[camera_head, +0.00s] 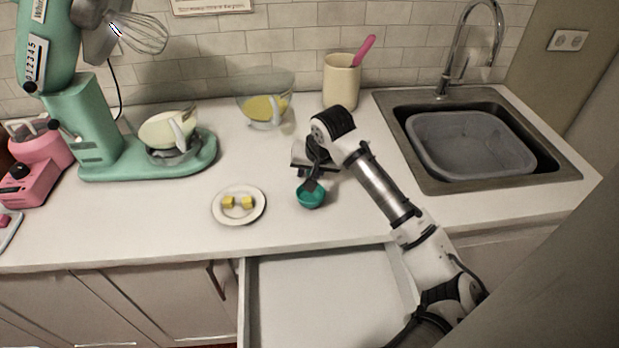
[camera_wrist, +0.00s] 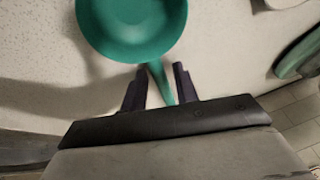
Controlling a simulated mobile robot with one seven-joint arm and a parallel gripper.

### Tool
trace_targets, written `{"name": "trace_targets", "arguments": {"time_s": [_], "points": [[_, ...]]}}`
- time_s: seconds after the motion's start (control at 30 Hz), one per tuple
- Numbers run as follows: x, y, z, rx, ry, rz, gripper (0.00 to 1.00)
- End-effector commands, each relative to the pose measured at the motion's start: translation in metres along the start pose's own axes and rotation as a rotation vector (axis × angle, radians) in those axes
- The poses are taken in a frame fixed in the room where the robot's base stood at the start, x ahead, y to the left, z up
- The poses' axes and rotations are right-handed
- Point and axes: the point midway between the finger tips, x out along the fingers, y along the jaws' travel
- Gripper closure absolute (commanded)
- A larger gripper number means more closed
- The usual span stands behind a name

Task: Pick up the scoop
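The scoop is teal, with a round bowl and a thin handle. In the head view the scoop (camera_head: 311,198) is at the counter's middle, right of the small plate, below my gripper (camera_head: 312,181). In the wrist view the bowl of the scoop (camera_wrist: 131,25) fills the top, and its handle runs down between the two dark fingers of my gripper (camera_wrist: 160,68). The fingers stand apart, with a gap visible on each side of the handle. The fingers appear open around the handle, not closed on it.
A white plate (camera_head: 258,206) with yellow pieces lies left of the scoop. A glass bowl (camera_head: 284,88), a cream crock (camera_head: 340,88) and a green mixer (camera_head: 85,120) stand behind. An open drawer (camera_head: 320,300) is below the counter's front edge; a sink (camera_head: 432,176) is right.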

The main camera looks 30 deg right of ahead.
Motion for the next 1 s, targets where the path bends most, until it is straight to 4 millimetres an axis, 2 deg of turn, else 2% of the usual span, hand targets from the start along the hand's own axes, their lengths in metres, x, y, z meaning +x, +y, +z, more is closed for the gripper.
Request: {"name": "trace_targets", "arguments": {"time_s": [0.13, 0.37, 0.77, 0.87, 1.0], "points": [[0.0, 0.0, 0.0, 0.0, 0.0, 0.0, 0.7], [0.0, 0.0, 0.0, 0.0, 0.0, 0.0, 1.0], [-0.005, -0.001, -0.003, 0.0, 0.001, 0.001, 1.0], [-0.014, -0.003, -0.007, -0.001, 0.003, 0.001, 1.0], [-0.038, -0.009, -0.017, -0.002, 0.005, 0.0, 1.0]]}}
